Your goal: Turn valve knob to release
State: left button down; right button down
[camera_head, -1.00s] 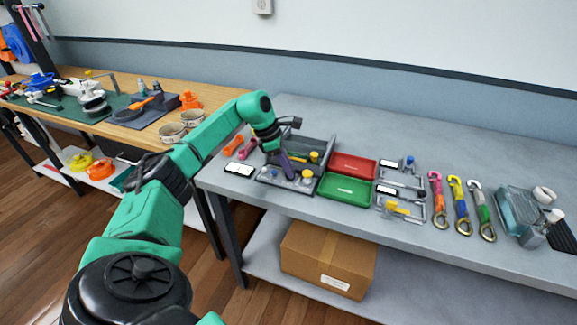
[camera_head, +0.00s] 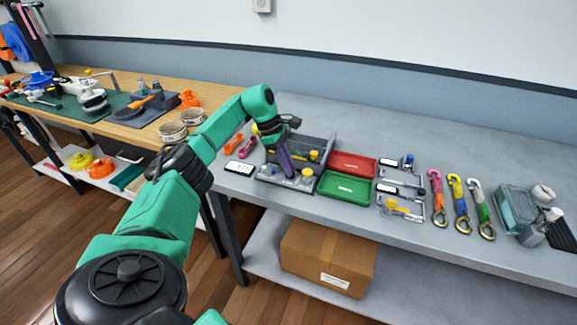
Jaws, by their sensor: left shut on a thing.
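A grey valve fixture (camera_head: 325,150) stands on the grey table, with a low front plate and a raised back wall. Yellow knobs show on it, one at the front right (camera_head: 307,172) and one farther back (camera_head: 314,155). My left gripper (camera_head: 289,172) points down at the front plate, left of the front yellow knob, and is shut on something. The fingers hide what they hold; I cannot tell whether it is a knob. My right gripper is not in view.
A red tray (camera_head: 353,165) and a green tray (camera_head: 346,188) lie right of the fixture. Farther right are small latch fixtures (camera_head: 400,205) and coloured straps (camera_head: 459,205). A cardboard box (camera_head: 327,258) sits on the lower shelf. The table's back is clear.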

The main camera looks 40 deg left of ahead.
pick_arm(q)
jog(key=shift+r, duration=0.15)
jog(key=c, duration=0.9)
grip_release()
jog(key=shift+a, duration=0.1)
jog(key=p+v, duration=0.1)
jog(key=v, duration=1.3)
jog(key=shift+r, duration=0.15)
jog(key=shift+a, duration=0.15)
